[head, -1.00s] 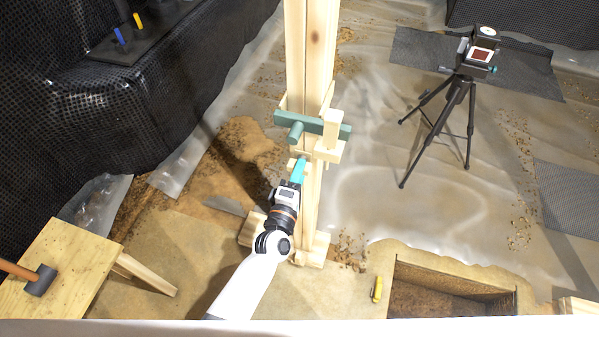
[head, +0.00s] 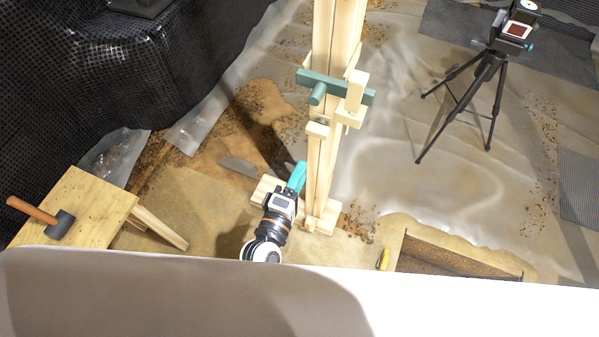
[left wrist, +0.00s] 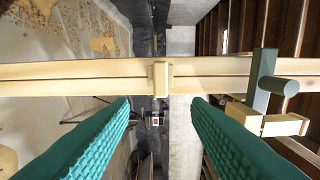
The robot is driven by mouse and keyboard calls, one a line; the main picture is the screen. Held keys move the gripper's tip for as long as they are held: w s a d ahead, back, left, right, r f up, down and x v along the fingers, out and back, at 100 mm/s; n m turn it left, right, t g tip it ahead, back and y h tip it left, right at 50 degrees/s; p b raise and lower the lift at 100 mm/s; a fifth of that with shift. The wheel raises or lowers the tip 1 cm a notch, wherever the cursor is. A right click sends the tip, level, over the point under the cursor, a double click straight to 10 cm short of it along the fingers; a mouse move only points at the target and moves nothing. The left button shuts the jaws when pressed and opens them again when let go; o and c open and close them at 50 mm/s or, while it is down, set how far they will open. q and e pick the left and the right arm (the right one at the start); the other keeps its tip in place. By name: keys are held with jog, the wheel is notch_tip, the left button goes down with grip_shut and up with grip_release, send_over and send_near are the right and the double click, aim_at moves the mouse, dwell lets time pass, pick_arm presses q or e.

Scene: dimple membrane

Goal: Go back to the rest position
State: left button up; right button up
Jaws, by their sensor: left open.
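My left gripper (head: 296,177) has teal fingers and stands just left of the lower part of a wooden post (head: 322,150). In the left wrist view its two ribbed teal fingers (left wrist: 160,125) are wide apart with nothing between them. The post crosses that view as a pale beam (left wrist: 100,70) beyond the fingertips, with a small wooden block (left wrist: 160,78) on it. The green bar with a round peg (head: 335,87) sits across the post, above my gripper and apart from it. My right gripper is not in view.
A wooden table (head: 85,205) with a hammer (head: 58,222) stands at the left. A tripod with a device (head: 490,75) stands at the right. A pit (head: 455,258) and a yellow object (head: 384,259) lie at the lower right. Black sheeting (head: 150,70) covers the upper left.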

pick_arm(q)
jog(key=s+a+f+m+g+y, duration=0.1)
jog(key=s+a+f+m+g, duration=0.25)
jog(key=f, duration=0.55)
jog(key=s+a+f+m+g, duration=0.2)
jog(key=s+f+m, duration=0.15)
jog(key=f, duration=0.55)
jog(key=s+a+f+m+g+y, duration=0.1)
jog(key=s+a+f+m+g, duration=0.2)
jog(key=f, duration=0.7)
jog(key=s+a+f+m+g+y, duration=0.1)
jog(key=s+a+f+m+g, duration=0.2)
jog(key=s, duration=0.8)
jog(key=s+a+f+m+g+y, duration=0.2)
jog(key=s+a+f+m+g, duration=0.1)
jog(key=s+a+f, duration=0.5)
jog(key=s+f+g, duration=0.1)
jog(key=s+f, duration=0.1)
jog(key=s, duration=0.2)
jog(key=shift+s+a+m+g+y+p, duration=0.15)
jog(key=shift+a+m+g+y+p, duration=0.15)
jog(key=shift+g, duration=0.05)
